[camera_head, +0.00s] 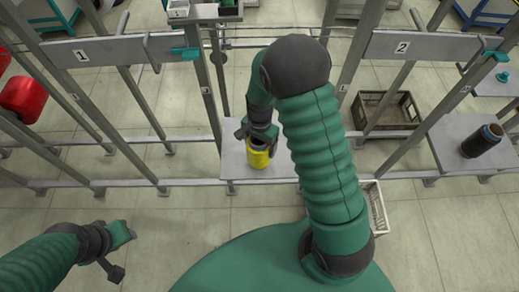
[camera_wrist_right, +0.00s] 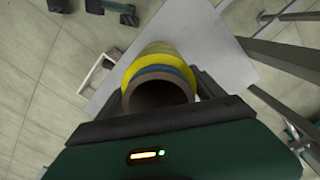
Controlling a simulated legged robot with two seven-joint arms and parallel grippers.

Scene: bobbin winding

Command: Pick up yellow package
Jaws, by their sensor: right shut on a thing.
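The yellow package (camera_head: 258,158) is a yellow spool-like cylinder with a dark hollow core, at the light grey shelf plate (camera_head: 238,166) in the middle of the head view. My right gripper (camera_head: 262,143) is shut on its upper end. In the right wrist view the package (camera_wrist_right: 160,55) shows yellow wound sides, a blue band and an open brown tube end. Whether it touches the plate cannot be told. My left gripper (camera_head: 120,250) is at the lower left, away from the package; its jaw opening is unclear.
Grey metal frames with plates marked 1 (camera_head: 120,50) and 2 (camera_head: 430,46) stand on both sides. A dark spool (camera_head: 482,141) lies on a right-hand plate (camera_head: 452,133). A brown crate (camera_head: 388,110) and a white crate (camera_head: 377,207) stand on the floor.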

